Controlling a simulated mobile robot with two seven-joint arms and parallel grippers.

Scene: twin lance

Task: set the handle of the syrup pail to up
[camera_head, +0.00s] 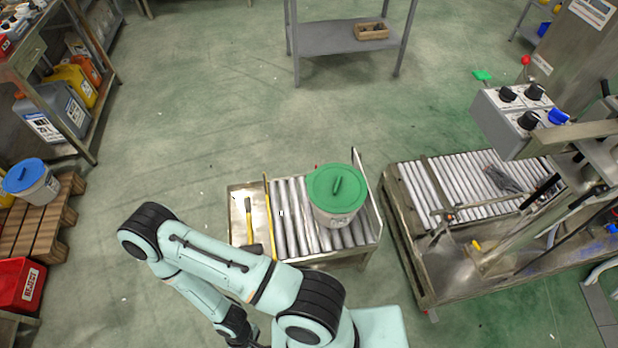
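A pale pail with a green lid (337,190) stands upright on a short roller conveyor, with a label on its front. A green raised grip shows on the lid; I cannot clearly make out a bail handle or its position. A second pale pail with a blue lid (31,181) stands on a wooden pallet at the far left. The labels are too small to read, so I cannot tell which holds syrup. My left arm bends across the bottom centre. Its gripper (246,342) is mostly cut off by the bottom edge, left of and apart from the green-lidded pail. My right gripper is out of view.
The short roller conveyor (290,226) has raised side rails and a tray on its left with a yellow-handled tool (249,222). A longer roller conveyor (455,190) with a control box (527,119) stands to the right. A red crate (18,285) sits lower left. Open floor lies beyond.

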